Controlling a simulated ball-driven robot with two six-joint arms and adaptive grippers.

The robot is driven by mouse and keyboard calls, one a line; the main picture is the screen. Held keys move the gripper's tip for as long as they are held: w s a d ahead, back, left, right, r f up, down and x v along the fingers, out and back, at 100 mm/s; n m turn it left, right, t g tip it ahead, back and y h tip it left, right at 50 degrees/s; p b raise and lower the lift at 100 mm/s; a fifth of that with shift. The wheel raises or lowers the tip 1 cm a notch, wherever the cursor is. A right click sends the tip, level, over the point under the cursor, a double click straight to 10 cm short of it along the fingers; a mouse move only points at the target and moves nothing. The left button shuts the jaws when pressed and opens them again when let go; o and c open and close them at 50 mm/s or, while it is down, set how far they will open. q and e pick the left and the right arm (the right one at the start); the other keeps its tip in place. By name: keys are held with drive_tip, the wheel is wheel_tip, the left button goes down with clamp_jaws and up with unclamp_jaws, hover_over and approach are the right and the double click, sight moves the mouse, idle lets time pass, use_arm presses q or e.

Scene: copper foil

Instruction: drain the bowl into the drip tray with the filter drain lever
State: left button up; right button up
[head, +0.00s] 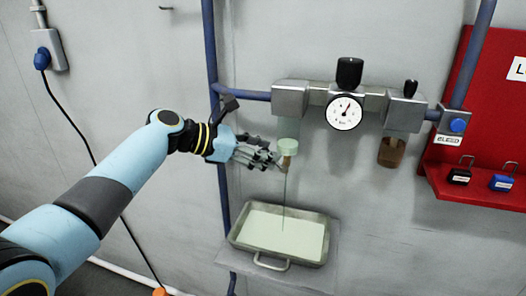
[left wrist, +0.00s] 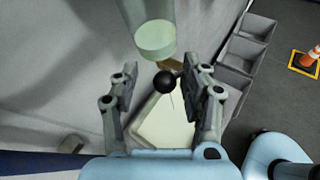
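The clear filter bowl (head: 288,147) hangs under the left metal block, with pale green liquid in its lower part. It also shows at the top of the left wrist view (left wrist: 154,38). Below it, the drain lever's black ball knob (left wrist: 165,82) sits between the fingers of my left gripper (head: 265,158). These fingers are apart, and I see no clear contact with the knob. A brass-coloured part (head: 285,167) shows beside the fingertips. A thin line, seemingly liquid, runs from there down to the metal drip tray (head: 302,262), which holds pale green liquid. My right gripper is out of view.
A pressure gauge (head: 345,112) and a brown bowl (head: 391,151) are right of the filter. A blue pipe (head: 212,50) runs down behind my left wrist. A red board (head: 480,120) with padlocks is at far right. Grey bins (left wrist: 247,50) and a cone (left wrist: 307,60) stand on the floor.

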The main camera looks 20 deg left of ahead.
use_arm(q)
drive_tip(key=shift+s, duration=0.15)
drive_tip(key=v, duration=1.1)
drive_tip(key=shift+s+a+r, duration=0.15)
drive_tip(key=shift+s+a, duration=0.1)
